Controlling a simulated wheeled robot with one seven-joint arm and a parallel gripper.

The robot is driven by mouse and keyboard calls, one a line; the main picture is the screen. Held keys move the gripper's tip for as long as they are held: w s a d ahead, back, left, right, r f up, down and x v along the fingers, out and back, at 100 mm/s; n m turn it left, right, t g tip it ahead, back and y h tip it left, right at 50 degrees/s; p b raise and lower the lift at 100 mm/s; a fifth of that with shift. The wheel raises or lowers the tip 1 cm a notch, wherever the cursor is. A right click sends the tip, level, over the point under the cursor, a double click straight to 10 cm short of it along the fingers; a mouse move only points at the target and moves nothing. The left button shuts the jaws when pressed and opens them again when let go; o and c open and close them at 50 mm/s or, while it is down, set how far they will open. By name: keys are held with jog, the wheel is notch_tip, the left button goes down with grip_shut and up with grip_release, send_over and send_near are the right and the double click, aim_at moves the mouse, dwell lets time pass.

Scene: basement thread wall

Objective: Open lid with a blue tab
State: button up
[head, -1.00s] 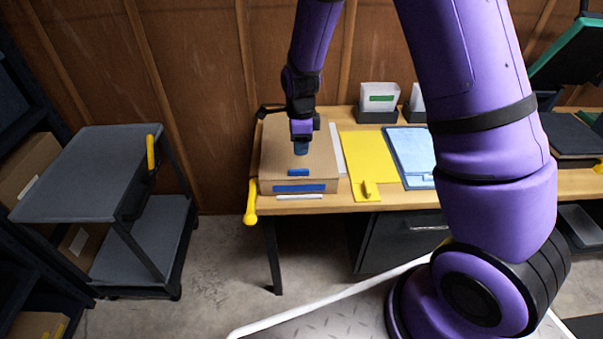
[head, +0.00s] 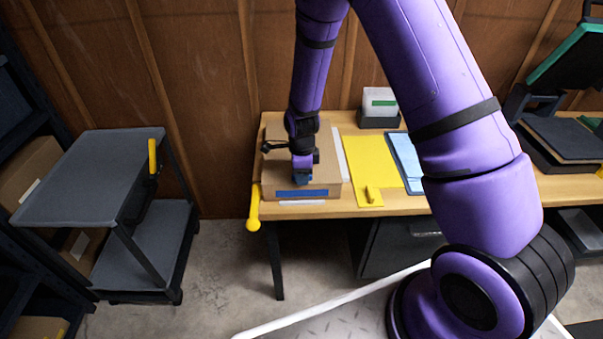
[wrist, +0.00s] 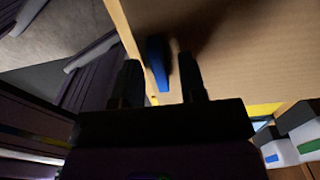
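A cardboard box (head: 325,170) with a closed, flat lid sits at the left end of the workbench, with a blue strip (head: 302,193) on its front face. My gripper (head: 303,177) points down at the front edge of the lid and covers the tab in the head view. In the wrist view the blue tab (wrist: 157,72) stands out at the edge of the cardboard lid (wrist: 240,50). The two dark fingers of my gripper (wrist: 158,62) are apart, one on each side of the tab. A gap shows beside the tab, so the fingers do not appear closed on it.
A yellow board (head: 370,160) and a blue clipboard (head: 404,155) lie right of the box on the workbench (head: 345,206). A white bin (head: 379,103) stands behind them. A yellow-ended handle (head: 253,210) is at the bench's left edge. A grey cart (head: 85,170) stands left, across open floor.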

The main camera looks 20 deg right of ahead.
grip_shut()
